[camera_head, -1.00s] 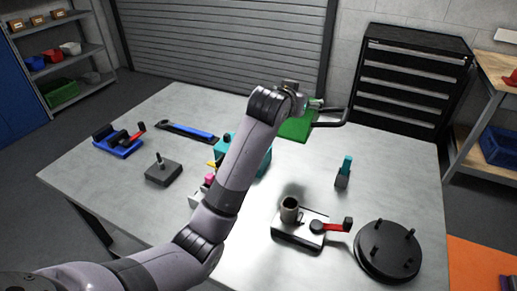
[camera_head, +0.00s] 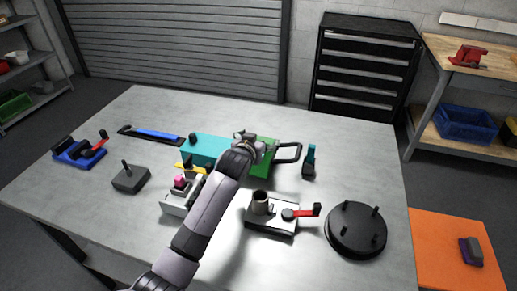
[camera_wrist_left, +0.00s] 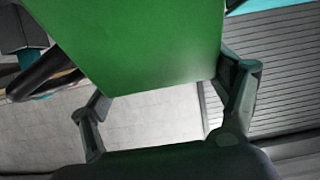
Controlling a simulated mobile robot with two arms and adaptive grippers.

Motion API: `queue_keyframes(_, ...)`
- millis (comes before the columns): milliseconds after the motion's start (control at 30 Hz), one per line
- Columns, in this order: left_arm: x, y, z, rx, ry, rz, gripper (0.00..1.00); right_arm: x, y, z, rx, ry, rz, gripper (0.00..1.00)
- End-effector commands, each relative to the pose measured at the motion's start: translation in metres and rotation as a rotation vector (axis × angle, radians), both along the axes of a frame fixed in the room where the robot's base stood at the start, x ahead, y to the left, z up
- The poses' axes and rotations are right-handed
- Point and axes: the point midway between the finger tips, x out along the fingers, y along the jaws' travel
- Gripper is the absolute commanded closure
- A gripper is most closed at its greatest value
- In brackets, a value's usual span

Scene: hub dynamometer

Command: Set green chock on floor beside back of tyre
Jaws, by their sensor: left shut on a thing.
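The green chock (camera_head: 262,162), a green block with a dark looped handle (camera_head: 289,152), is over the far middle of the table in the head view. My left gripper (camera_head: 250,140) is shut on it. In the left wrist view the chock's broad green face (camera_wrist_left: 145,40) fills the upper middle, between the two fingers. Its handle (camera_wrist_left: 42,72) shows at the left there. I cannot tell whether the chock touches the table or the teal block beside it. No tyre is visible. My right gripper is not in view.
The grey table (camera_head: 330,125) holds a teal block (camera_head: 207,149), a black studded disc (camera_head: 357,230), a plate with a cup and red lever (camera_head: 273,215), and several tools. An orange mat (camera_head: 440,255) lies on the floor at right. A black drawer cabinet (camera_head: 365,70) stands behind.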

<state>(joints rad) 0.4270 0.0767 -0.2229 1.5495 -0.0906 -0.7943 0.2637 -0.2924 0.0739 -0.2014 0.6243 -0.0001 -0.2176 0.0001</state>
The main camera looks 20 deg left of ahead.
Motion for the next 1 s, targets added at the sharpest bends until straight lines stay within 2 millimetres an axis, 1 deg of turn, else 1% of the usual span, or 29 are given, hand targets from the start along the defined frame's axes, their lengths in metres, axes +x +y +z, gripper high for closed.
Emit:
queue_keyframes(100, 0.000, 0.000, -0.016, 0.000, 0.000, -0.001, 0.78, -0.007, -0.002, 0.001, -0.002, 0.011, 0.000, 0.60)
queue_keyframes(233, 0.000, -0.001, -0.030, 0.000, -0.003, -0.001, 0.78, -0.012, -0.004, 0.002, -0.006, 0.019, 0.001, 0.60)
queue_keyframes(633, 0.000, -0.001, -0.035, -0.001, -0.005, -0.002, 0.78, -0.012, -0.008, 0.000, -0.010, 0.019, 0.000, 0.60)
queue_keyframes(667, -0.001, 0.000, -0.040, 0.000, 0.003, -0.001, 0.17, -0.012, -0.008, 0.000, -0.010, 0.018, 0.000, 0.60)
queue_keyframes(900, -0.001, 0.000, -0.039, 0.000, 0.004, 0.000, 0.01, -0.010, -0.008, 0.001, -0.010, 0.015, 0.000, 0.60)
queue_keyframes(1000, -0.001, 0.000, -0.039, 0.000, 0.004, 0.000, 0.00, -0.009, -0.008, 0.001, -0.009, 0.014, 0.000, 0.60)
